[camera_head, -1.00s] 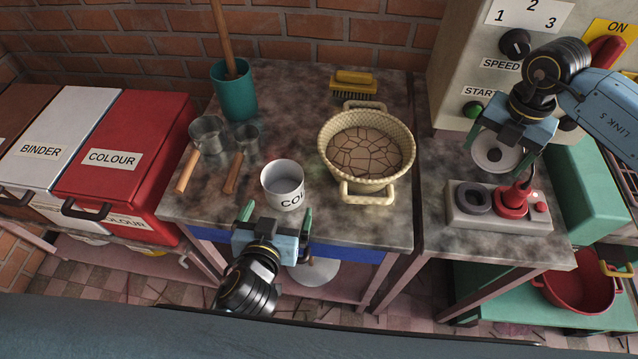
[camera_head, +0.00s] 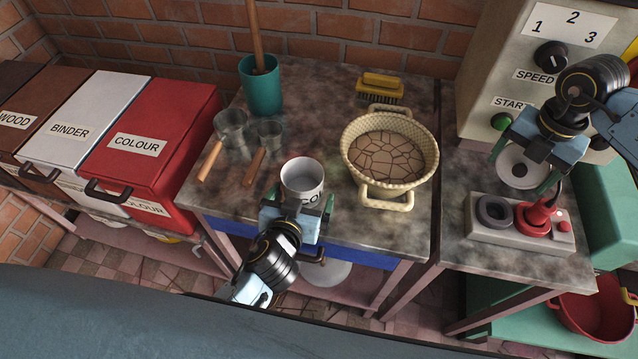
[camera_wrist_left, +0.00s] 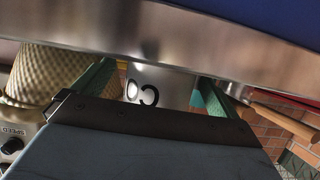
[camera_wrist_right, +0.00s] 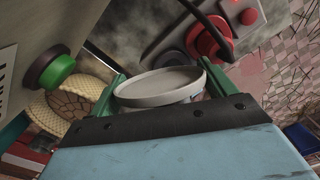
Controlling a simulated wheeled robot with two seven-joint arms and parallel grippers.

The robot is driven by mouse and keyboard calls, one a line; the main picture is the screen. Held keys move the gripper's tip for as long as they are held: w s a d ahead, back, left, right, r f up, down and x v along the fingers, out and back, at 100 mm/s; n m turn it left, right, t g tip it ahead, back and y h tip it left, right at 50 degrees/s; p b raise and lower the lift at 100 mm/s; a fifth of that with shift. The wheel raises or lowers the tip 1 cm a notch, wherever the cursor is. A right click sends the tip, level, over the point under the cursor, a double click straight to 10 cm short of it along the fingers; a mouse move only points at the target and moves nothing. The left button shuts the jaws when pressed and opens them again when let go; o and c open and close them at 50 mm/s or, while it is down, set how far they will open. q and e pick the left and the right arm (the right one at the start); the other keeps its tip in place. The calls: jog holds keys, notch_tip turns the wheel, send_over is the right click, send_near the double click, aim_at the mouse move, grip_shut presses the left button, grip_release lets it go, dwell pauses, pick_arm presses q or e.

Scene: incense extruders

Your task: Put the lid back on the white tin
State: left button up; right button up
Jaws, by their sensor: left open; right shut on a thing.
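The white tin (camera_head: 302,178) stands upright and open near the front edge of the table, with part of its lettering showing. My left gripper (camera_head: 301,197) is open at the front of the tin, its fingers on either side of the tin's lower part. In the left wrist view the tin (camera_wrist_left: 148,88) shows between the two green fingers. I cannot tell whether they touch it. My right gripper (camera_head: 527,172) is shut on the round white lid (camera_head: 516,168), held above the right-hand table. The lid (camera_wrist_right: 160,88) also shows between the fingers in the right wrist view.
A cream basket (camera_head: 390,160) stands between the tin and the right-hand table. Metal scoops (camera_head: 231,130) lie left of the tin. A socket block (camera_head: 505,229) with a red plug sits below the lid. The machine (camera_head: 500,60) stands behind my right gripper.

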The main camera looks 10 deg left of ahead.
pick_arm(q)
jog(key=c, duration=1)
pick_arm(e)
jog(key=shift+r, duration=0.1)
